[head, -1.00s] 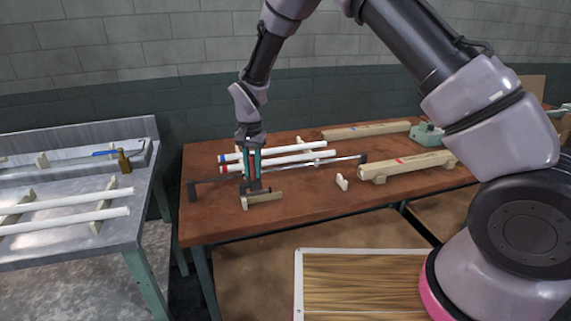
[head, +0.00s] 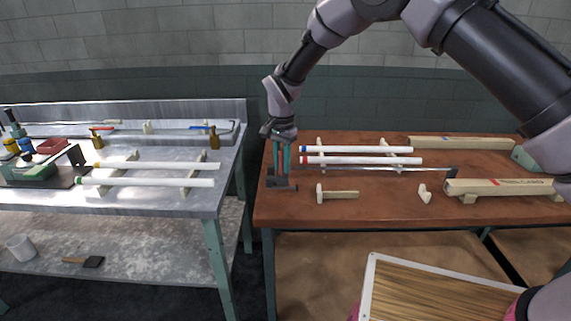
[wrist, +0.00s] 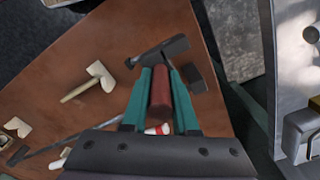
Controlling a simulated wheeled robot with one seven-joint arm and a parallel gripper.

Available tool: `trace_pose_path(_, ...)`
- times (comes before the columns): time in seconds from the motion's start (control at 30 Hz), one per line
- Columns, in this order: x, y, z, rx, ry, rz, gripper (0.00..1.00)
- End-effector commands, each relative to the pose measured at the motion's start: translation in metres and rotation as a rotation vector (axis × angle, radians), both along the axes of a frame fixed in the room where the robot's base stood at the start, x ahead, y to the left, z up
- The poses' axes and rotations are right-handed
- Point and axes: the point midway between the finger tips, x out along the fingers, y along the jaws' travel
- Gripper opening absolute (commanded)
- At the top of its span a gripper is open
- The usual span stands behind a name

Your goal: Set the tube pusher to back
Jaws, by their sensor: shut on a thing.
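The tube pusher, a black slider with a dark red handle (wrist: 160,92), is at the left end of a thin metal rail (head: 380,169) on the brown table. My gripper (head: 281,172) points down over it, its green fingers shut on the handle. In the wrist view my gripper (wrist: 160,98) has the handle between its fingers. The slider stands close beside the black end block (wrist: 196,78); I cannot tell whether they touch. Two white tubes lie behind the rail, one blue-ended (head: 355,149) and one red-ended (head: 365,160).
A wooden piece (head: 340,194) lies in front of the rail, with a small pale bracket (head: 424,193) to its right. Labelled beams (head: 500,187) are at the right. A metal bench (head: 150,205) with more tubes stands left, across a gap.

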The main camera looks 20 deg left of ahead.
Motion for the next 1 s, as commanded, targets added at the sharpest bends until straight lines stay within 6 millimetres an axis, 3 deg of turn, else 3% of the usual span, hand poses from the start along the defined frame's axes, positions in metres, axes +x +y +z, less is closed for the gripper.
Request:
trace_pose_path(0.13, 0.002, 0.000, 0.002, 0.002, -0.004, 0.000, 0.00)
trace_pose_path(0.17, 0.002, 0.000, 0.002, 0.002, -0.004, 0.000, 0.39)
trace_pose_path(0.2, 0.002, 0.000, 0.001, 0.002, -0.004, 0.000, 0.54)
trace_pose_path(0.23, 0.002, 0.000, 0.001, 0.002, -0.004, 0.000, 0.57)
trace_pose_path(0.63, 0.001, 0.000, 0.008, 0.002, -0.001, 0.000, 0.57)
trace_pose_path(1.0, 0.001, 0.000, 0.078, 0.003, -0.003, -0.001, 0.57)
